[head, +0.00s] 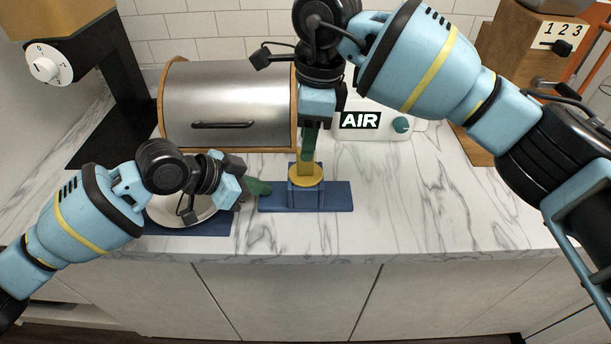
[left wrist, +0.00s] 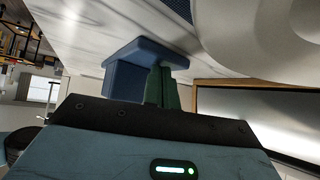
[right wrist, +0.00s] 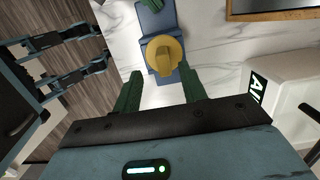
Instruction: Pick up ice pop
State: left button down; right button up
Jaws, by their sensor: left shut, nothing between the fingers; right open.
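The ice pop shows as a yellow round cap with an upright grip (head: 306,176), standing in a blue mold (head: 332,196) on the counter. In the right wrist view the yellow cap (right wrist: 160,58) is seen from above on the blue mold (right wrist: 150,22); any part inside the mold is hidden. My right gripper (head: 308,150) points down right above the cap. Its green fingers (right wrist: 160,88) are apart and empty, with the cap just beyond their tips. My left gripper (head: 264,188) is shut and empty, just left of the mold. Its fingers (left wrist: 162,72) also show in the left wrist view, close to the blue mold (left wrist: 125,78).
A round pale dish (head: 190,214) on a dark blue base lies beneath my left gripper. A steel bread box (head: 230,105) stands behind. A white appliance marked AIR (head: 375,122) is at the back right. The counter (head: 430,205) is clear to the right.

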aim_at(304, 172)
jog(key=shift+f, duration=0.45)
jog(key=shift+f, duration=0.1)
jog(key=f, duration=0.5)
jog(key=shift+w+a, duration=0.25)
jog(key=shift+a, duration=0.1)
grip_shut()
